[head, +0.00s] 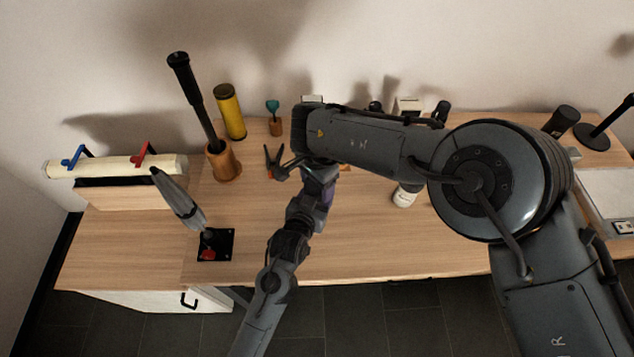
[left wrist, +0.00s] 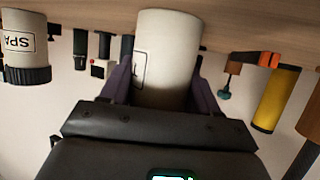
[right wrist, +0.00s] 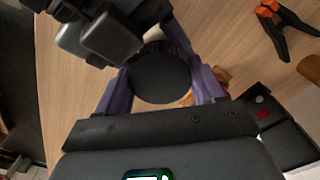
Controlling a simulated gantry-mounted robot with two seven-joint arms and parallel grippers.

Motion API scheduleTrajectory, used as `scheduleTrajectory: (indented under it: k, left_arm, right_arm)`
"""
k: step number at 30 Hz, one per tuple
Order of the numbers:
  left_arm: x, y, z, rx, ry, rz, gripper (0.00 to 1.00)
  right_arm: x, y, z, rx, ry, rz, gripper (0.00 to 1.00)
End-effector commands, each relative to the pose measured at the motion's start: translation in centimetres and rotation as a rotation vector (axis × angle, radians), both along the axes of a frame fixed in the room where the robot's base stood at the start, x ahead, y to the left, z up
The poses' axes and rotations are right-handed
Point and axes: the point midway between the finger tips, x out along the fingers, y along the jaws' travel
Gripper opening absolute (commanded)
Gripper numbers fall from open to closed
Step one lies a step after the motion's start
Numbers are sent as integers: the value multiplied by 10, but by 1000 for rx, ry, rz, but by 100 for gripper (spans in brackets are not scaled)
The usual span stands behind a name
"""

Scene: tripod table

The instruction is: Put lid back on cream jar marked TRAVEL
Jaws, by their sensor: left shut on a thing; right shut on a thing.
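A white cream jar (left wrist: 165,50), its label partly showing a T, stands between the purple fingers of my left gripper (left wrist: 158,75), which is shut on it. The left wrist view is upside down, and the jar's mouth end is hidden behind the gripper. My right gripper (right wrist: 163,78) is shut on a round black lid (right wrist: 160,80), seen from above, with a ribbed edge. My left arm's dark parts lie right beside it. Whether the lid touches the jar cannot be seen. In the head view my right arm hides most of both grippers.
A second white jar marked SPA (left wrist: 22,42), with a black lid, stands nearby. The table's front middle (head: 360,255) is clear.

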Motion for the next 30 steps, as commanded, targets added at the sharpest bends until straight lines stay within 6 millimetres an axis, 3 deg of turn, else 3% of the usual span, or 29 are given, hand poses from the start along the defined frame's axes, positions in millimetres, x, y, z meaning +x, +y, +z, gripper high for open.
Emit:
scheduleTrajectory:
  k: [6,13,14,18,30]
  left_arm:
    - [0,0,0,1,1,1,0]
    - [0,0,0,1,1,1,0]
    - [0,0,0,1,1,1,0]
    - [0,0,0,1,1,1,0]
    - [1,2,0,0,1,4,0]
  right_arm:
    - [0,0,0,1,0,-221,32]
    - [0,0,0,0,1,-224,32]
    - [0,0,0,0,1,-224,70]
    - [0,0,0,0,1,-223,91]
    - [-1,-1,5,-2,5,-222,94]
